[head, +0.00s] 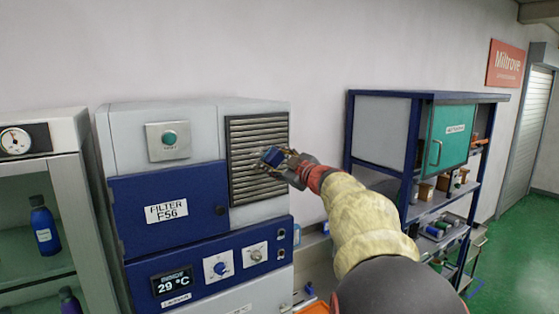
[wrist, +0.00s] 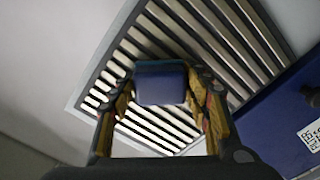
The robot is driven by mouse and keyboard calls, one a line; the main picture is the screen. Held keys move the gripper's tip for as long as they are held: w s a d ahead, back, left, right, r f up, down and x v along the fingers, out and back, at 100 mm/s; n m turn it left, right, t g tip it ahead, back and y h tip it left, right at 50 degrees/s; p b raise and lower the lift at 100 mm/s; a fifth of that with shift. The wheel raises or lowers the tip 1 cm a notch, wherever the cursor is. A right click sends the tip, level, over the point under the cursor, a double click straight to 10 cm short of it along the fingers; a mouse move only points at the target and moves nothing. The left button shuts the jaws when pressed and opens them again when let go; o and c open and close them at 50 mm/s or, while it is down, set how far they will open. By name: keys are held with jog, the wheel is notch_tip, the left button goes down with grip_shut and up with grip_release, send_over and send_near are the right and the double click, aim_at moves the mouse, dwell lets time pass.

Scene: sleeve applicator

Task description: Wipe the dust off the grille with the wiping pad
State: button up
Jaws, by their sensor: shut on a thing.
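The grille (head: 250,133) is a slatted panel in a dark frame at the upper right of the machine's front. In the wrist view the grille (wrist: 215,40) fills the upper middle, with pale slats and dark gaps. My gripper (head: 275,159) is in front of the right half of the grille. It is shut on the wiping pad (head: 272,156), a small dark blue block. In the wrist view the pad (wrist: 161,84) sits between both fingers and hides part of the slats. I cannot tell whether the pad touches the grille. I cannot make out dust clearly.
A glass cabinet (head: 40,215) stands at left. A blue-framed shelf (head: 428,96) with a teal door stands at right.

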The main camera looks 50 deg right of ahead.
aim_at(285, 156)
jog(key=shift+w+a, duration=0.3)
jog(key=shift+a, duration=0.8)
jog(key=shift+w+a, duration=0.25)
jog(key=shift+a, duration=0.9)
jog(key=shift+w+a, duration=0.3)
jog(key=shift+a, duration=0.8)
jog(key=shift+r+p, duration=0.4)
jog(key=shift+r, duration=0.6)
jog(key=shift+s+d, duration=0.45)
jog(key=shift+d, duration=1.25)
jog(key=shift+s+d, duration=0.4)
jog(key=shift+d, duration=1.35)
jog(key=shift+s+d, duration=0.45)
jog(key=shift+d, duration=1.25)
jog(key=v, duration=0.6)
jog(key=shift+s, duration=0.1)
jog(key=v, duration=0.2)
jog(key=shift+s+a, duration=0.1)
jog(key=shift+s, duration=0.25)
